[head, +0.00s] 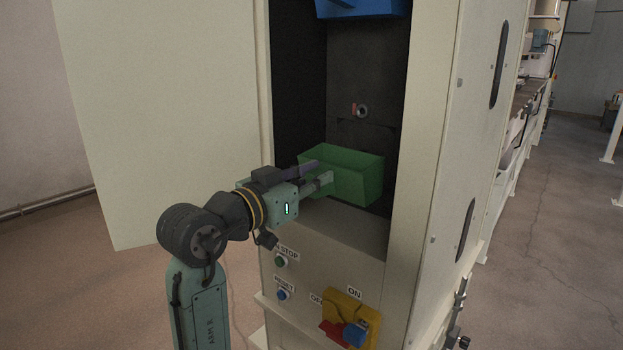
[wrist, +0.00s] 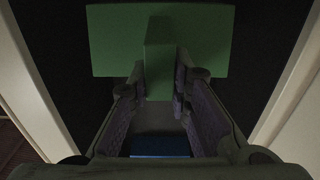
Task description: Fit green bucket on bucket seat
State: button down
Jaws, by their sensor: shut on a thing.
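The green bucket (head: 352,178) is inside the open cabinet bay, in the lower part of the opening. It looks roughly level. My gripper (head: 322,175) reaches in from the left and is shut on the bucket's front side. In the wrist view the bucket (wrist: 108,40) fills the top middle, and my gripper (wrist: 160,85) has its fingers on either side of a green block that juts from the bucket. A small round fitting with a red mark (head: 360,111) is on the dark back wall above the bucket. I cannot tell whether it is the bucket seat, or whether the bucket touches anything behind it.
The open cabinet door (head: 160,110) stands to the left. The bay's right post (head: 425,130) is close to the bucket. A blue object (head: 360,8) is above in the bay. Below are buttons and a yellow switch panel (head: 358,310) with a red handle.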

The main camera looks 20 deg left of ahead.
aim_at(329, 167)
jog(key=shift+w+d, duration=0.15)
jog(key=shift+w, duration=0.1)
jog(key=shift+x, duration=1.7)
jog(key=c, duration=1.4)
grip_release()
